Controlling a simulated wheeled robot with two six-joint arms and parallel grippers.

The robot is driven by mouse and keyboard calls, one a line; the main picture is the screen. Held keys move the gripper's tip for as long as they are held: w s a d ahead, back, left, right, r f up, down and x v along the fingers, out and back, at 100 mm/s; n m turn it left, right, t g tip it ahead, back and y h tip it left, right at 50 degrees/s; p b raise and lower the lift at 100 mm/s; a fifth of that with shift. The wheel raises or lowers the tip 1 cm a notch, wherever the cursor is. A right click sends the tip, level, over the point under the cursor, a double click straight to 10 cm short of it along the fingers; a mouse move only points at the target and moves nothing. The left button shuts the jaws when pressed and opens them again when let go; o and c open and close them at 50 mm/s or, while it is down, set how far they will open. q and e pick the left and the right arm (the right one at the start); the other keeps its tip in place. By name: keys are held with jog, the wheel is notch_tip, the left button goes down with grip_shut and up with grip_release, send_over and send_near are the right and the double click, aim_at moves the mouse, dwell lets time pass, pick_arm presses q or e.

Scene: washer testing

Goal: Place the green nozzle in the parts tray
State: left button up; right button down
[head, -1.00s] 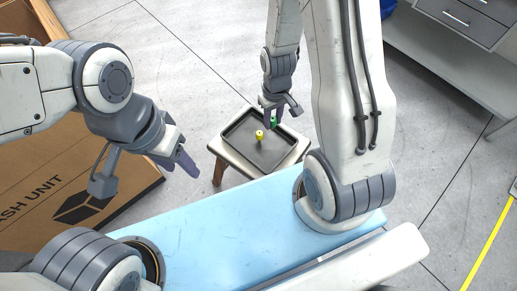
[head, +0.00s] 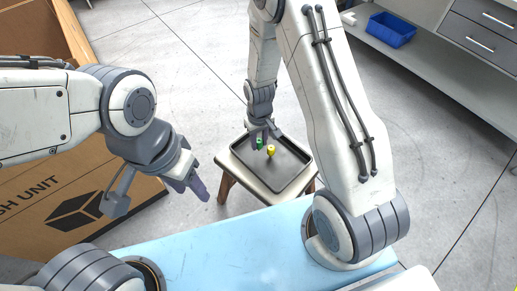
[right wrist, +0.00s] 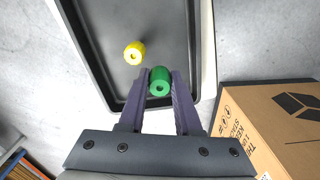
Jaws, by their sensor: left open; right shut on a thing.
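The green nozzle (right wrist: 159,82) is between the fingers of my right gripper (right wrist: 158,88), which is shut on it. In the head view the green nozzle (head: 259,143) and my right gripper (head: 261,137) are over the left part of the dark parts tray (head: 290,182). I cannot tell if the nozzle touches the tray floor. The tray also shows in the right wrist view (right wrist: 98,30). A yellow nozzle (head: 271,150) stands in the tray, just beside the green one; it also shows in the right wrist view (right wrist: 134,53). My left gripper (head: 190,180) is open and empty, away from the tray.
The tray sits on a small wooden-legged stool (head: 238,180). A large cardboard box (head: 60,190) stands at the left. A light blue surface (head: 215,235) is in front. A shelf with a blue bin (head: 391,30) and drawers is at the back right.

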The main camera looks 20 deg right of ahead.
aim_at(258, 148)
jog(key=shift+w+a+f, duration=0.15)
jog(key=shift+f, duration=0.05)
jog(key=shift+f+b, duration=0.5)
jog(key=shift+f, duration=1.4)
jog(key=shift+f, duration=0.2)
jog(key=c, duration=0.9)
grip_release()
jog(key=shift+r, duration=0.15)
